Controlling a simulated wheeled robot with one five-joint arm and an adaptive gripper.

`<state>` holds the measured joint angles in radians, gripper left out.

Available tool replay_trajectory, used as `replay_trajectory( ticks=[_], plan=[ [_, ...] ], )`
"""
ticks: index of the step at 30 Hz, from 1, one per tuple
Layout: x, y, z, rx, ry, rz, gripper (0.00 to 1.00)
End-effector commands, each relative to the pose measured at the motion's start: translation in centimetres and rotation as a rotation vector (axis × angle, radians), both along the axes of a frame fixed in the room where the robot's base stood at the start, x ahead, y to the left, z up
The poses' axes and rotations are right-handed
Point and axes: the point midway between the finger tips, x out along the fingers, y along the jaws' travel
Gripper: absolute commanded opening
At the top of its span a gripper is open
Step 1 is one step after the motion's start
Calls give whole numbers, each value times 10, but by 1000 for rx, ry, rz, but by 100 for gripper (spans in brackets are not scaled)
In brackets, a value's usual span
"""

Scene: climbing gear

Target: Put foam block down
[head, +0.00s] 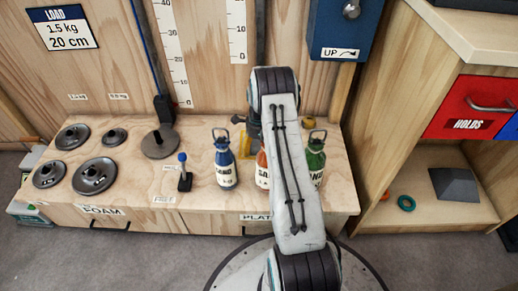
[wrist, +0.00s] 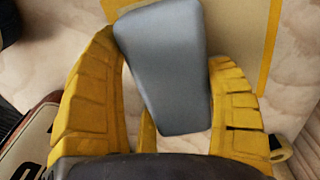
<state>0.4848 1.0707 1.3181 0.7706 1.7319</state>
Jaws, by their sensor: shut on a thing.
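The foam block, a smooth grey block (wrist: 170,70), shows in the wrist view between the two yellow fingers of my gripper (wrist: 168,58). The gripper is shut on it, and the block sticks out past the fingertips. Behind the block is pale wood with a yellow outline (wrist: 271,48). I cannot tell the gap between block and wood. In the head view my own arm hides the block and most of the gripper, behind the bottles on the bench.
On the wooden bench (head: 200,205) stand a blue bottle (head: 225,168), an orange bottle (head: 262,170) and a green bottle (head: 316,158), close to my arm. Several dark discs (head: 95,175) lie at left, with a blue-knobbed lever (head: 184,172). A grey wedge (head: 458,185) sits on the right shelf.

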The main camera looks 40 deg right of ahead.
Motion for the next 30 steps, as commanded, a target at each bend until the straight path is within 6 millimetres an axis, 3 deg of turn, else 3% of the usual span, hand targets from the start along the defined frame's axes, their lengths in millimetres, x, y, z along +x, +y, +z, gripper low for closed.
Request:
replay_trajectory(
  ticks=[7,8,14,23,30],
  plan=[
    [0,0,-2,0,0,0,46],
    [0,0,-1,0,0,0,81],
    [0,0,-1,0,0,0,99],
    [0,0,0,-1,-1,0,100],
    [1,-1,28,-2,-2,0,100]
  ],
)
